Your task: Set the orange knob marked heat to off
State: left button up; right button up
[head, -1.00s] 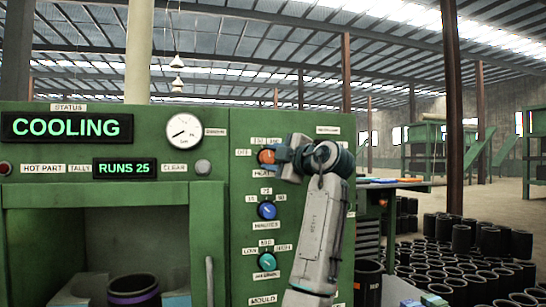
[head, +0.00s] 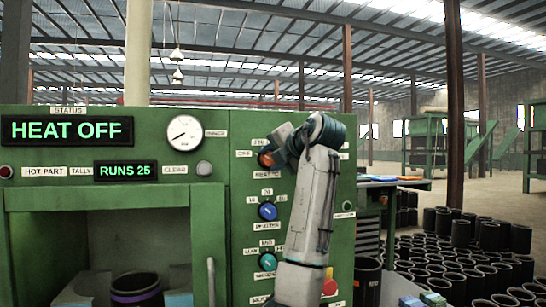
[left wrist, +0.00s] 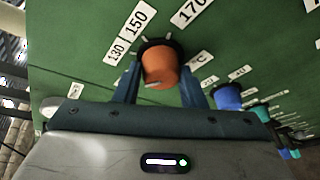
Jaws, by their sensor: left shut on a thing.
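The orange knob (head: 265,160) is at the top of the green machine's control column, with small labels around it. In the left wrist view the orange knob (left wrist: 160,62) sits between the two fingers, below labels reading 130, 150 and 170. A pale mark shows on its near edge. My left gripper (head: 270,156) is shut on this knob. The left gripper's fingers (left wrist: 159,88) flank its sides in the wrist view. The status display (head: 67,130) reads HEAT OFF. My right gripper is not in view.
A blue knob (head: 267,211) and a teal knob (head: 267,262) sit below on the same panel. A red button (head: 329,284) is at lower right. A round gauge (head: 183,132) is left of the knob. Black sleeves (head: 450,265) stand on the floor at right.

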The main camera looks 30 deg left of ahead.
pick_arm(q)
jog(key=shift+n+h, duration=0.3)
jog(key=shift+n, duration=0.1)
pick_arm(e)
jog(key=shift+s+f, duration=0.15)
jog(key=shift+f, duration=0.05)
pick_arm(q)
jog(key=o, duration=1)
jog(key=b+v, duration=0.2)
jog(key=v, duration=0.8)
jog(key=shift+s+d+r, duration=0.2)
jog(key=shift+s+d, duration=0.05)
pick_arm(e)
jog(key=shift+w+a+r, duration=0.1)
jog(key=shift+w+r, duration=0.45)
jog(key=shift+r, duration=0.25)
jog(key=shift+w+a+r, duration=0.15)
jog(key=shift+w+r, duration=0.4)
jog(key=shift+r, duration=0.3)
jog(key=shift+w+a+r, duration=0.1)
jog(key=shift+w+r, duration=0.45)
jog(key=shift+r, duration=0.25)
